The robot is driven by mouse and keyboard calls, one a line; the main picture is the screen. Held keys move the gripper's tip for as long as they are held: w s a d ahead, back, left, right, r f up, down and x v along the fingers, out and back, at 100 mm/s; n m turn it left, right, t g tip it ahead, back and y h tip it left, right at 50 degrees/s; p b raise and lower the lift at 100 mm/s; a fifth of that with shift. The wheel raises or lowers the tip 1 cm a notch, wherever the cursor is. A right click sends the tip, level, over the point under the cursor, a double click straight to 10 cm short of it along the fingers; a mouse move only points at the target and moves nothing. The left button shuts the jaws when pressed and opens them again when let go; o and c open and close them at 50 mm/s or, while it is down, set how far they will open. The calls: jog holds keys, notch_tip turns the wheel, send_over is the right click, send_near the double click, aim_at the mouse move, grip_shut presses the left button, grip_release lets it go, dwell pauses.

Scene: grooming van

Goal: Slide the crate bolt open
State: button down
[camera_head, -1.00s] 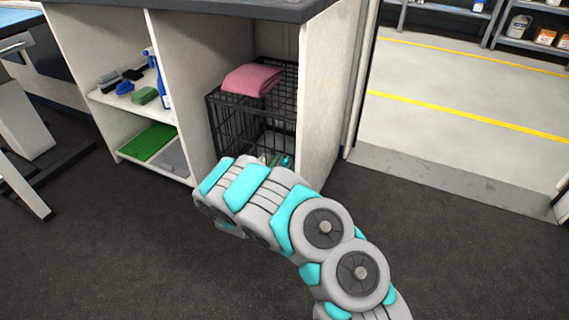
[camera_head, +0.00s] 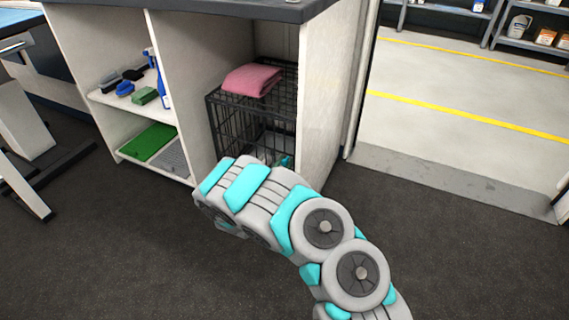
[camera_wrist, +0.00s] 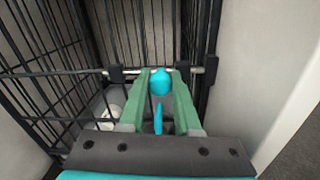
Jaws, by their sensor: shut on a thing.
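The black wire crate (camera_head: 228,128) stands inside the cabinet's right bay. In the wrist view its bolt (camera_wrist: 137,73) is a thin silver rod running crosswise through black brackets (camera_wrist: 115,74). A teal knob (camera_wrist: 160,82) sits on the rod between the brackets. My gripper (camera_wrist: 161,78) has its green fingers on either side of the knob and is shut on it. A second teal piece (camera_wrist: 157,120) shows lower between the fingers; I cannot tell what it belongs to. In the head view my arm hides the gripper and the crate's lower front.
A folded pink towel (camera_head: 252,80) lies on the crate. The cabinet's white side panel (camera_head: 322,110) is close on the right. Shelves with brushes and a blue spray bottle (camera_head: 161,88) are on the left. A whitish round object (camera_wrist: 110,117) shows inside the crate. The dark floor (camera_head: 120,260) in front is clear.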

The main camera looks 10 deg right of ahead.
dwell(0.9)
jog(key=w+a, duration=0.1)
jog(key=w+a+b, duration=0.1)
jog(key=a, duration=0.1)
jog(key=shift+w+a, duration=0.1)
jog(key=c, duration=0.6)
grip_release()
send_near(279, 153)
jog(key=shift+v, duration=1.05)
